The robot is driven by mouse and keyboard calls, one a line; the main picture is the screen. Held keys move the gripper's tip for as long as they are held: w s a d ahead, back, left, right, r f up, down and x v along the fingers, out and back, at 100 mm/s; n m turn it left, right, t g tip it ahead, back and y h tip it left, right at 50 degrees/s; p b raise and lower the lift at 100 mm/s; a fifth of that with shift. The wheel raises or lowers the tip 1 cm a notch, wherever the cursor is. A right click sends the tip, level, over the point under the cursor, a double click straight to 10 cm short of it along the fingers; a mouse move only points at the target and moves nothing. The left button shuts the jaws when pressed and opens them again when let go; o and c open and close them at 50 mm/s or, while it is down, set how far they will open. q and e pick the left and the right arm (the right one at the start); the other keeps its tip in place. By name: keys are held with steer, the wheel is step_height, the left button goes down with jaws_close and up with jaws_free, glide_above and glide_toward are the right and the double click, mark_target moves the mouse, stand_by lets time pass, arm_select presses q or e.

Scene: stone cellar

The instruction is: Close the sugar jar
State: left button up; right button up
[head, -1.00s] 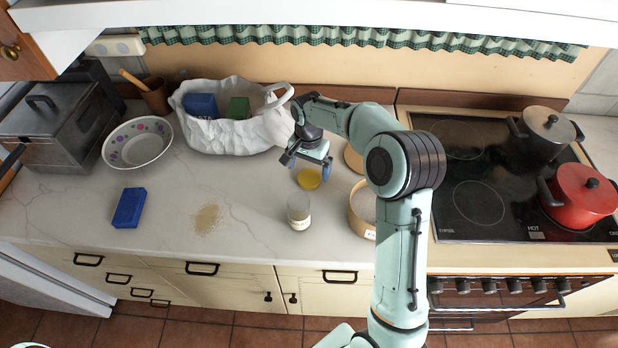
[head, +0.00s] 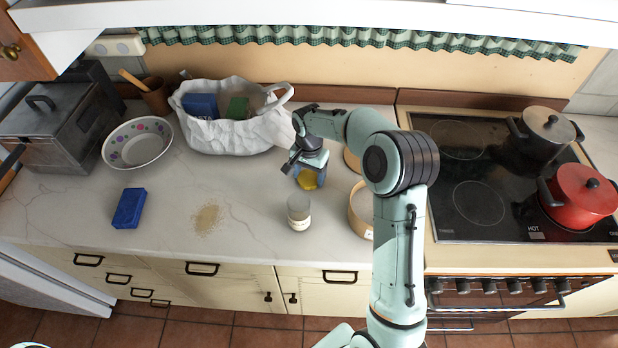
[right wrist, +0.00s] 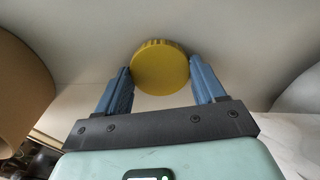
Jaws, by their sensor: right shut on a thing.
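In the right wrist view my right gripper (right wrist: 160,80) is shut on the yellow lid (right wrist: 160,66), with one blue finger at each side. The sugar jar (head: 299,212), glass with a pale label, stands upright and open on the counter, in front of the gripper and apart from it. My left gripper is in neither view.
A round wooden container (head: 360,212) stands right of the jar, close to my right arm. A white bag (head: 240,135) with boxes is behind left. A blue sponge-like block (head: 129,208) and spilled grains (head: 207,218) lie left. The hob (head: 465,225) is at right.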

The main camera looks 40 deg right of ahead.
mark_target(309, 178)
steer(key=shift+r, duration=0.1)
step_height(309, 178, up, 10)
steer(key=shift+p, duration=0.3)
steer(key=shift+s, duration=0.1)
stand_by(0.4)
